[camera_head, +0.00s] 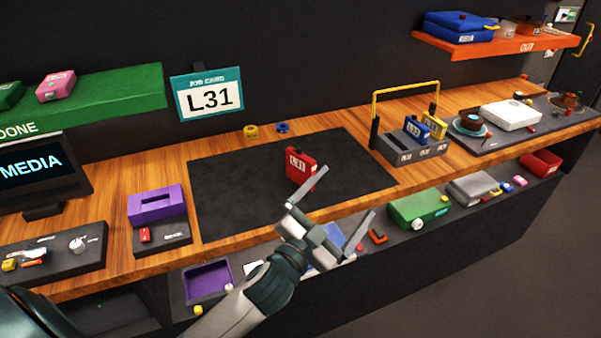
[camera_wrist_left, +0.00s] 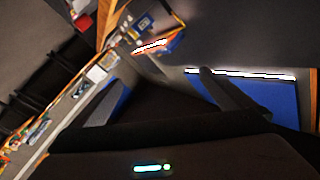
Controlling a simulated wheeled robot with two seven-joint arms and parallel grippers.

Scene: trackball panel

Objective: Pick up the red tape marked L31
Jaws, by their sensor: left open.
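The red tape marked L31 (camera_head: 300,167) stands upright on the dark mat (camera_head: 235,195) on the wooden bench, its white label facing me. My left gripper (camera_head: 345,205) is open and empty. It is in front of the tape, near the bench's front edge, with one finger beside the tape's lower right in the picture. I cannot tell whether that finger touches the tape. The left wrist view shows the two open fingers (camera_wrist_left: 155,98) with nothing between them, and the tape is not clear there. My right gripper is in neither view.
A rack (camera_head: 410,152) with blue and yellow tapes stands right of the mat. A purple box (camera_head: 157,204) stands on its left. A job card (camera_head: 208,95) reading L31 hangs behind. A lower shelf holds a green box (camera_head: 418,209). The mat's left side is clear.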

